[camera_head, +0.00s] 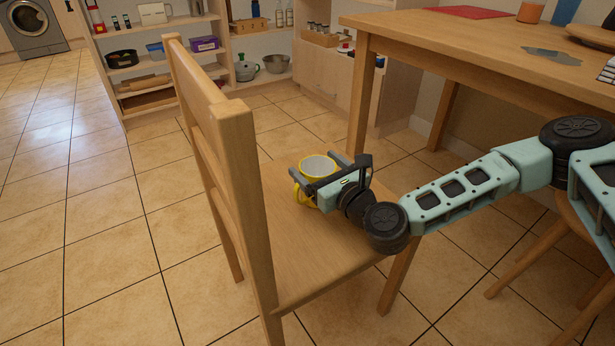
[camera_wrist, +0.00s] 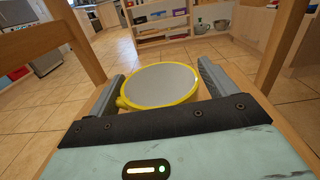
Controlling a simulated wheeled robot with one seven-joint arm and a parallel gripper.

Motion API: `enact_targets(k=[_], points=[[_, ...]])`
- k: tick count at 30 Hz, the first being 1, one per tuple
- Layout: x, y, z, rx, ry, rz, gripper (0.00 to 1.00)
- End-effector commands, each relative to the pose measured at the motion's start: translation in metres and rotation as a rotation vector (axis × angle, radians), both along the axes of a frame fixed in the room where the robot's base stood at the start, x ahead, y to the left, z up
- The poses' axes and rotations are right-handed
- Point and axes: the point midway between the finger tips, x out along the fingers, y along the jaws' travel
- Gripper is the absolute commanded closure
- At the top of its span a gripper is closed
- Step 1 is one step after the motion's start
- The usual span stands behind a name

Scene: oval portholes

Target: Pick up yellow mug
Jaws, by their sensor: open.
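A yellow mug (camera_head: 318,169) with a pale inside stands upright on the seat of a wooden chair (camera_head: 310,250). Its handle points to the left in the wrist view, where the mug (camera_wrist: 163,86) fills the space ahead of the palm. My gripper (camera_head: 318,172) is open, with one finger on each side of the mug. In the wrist view the gripper fingers (camera_wrist: 160,85) show a gap to the mug on both sides, so it is not clamped. The lower part of the mug is hidden by my gripper.
The chair's tall backrest (camera_head: 235,190) rises left of the mug. A wooden table (camera_head: 470,45) stands at the right, above and behind the seat. Shelves (camera_head: 165,60) with several goods stand at the back. The tiled floor at left is clear.

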Motion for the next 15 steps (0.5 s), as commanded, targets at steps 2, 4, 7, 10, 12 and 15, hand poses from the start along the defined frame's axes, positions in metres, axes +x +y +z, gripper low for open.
enact_targets(k=[2,4,7,10,12,15], points=[[0.0000,-0.0003,-0.0002,0.000,0.000,0.000,0.16],[0.0000,-0.0002,-0.0001,0.000,0.000,0.000,0.16],[0.0001,-0.0001,-0.0001,-0.001,0.001,0.000,0.35],[0.0000,0.0000,-0.0002,-0.001,0.001,0.000,0.58],[0.0002,0.0001,0.0006,0.001,-0.001,0.000,0.58],[0.0002,0.0001,0.0006,0.001,-0.001,0.000,0.58]])
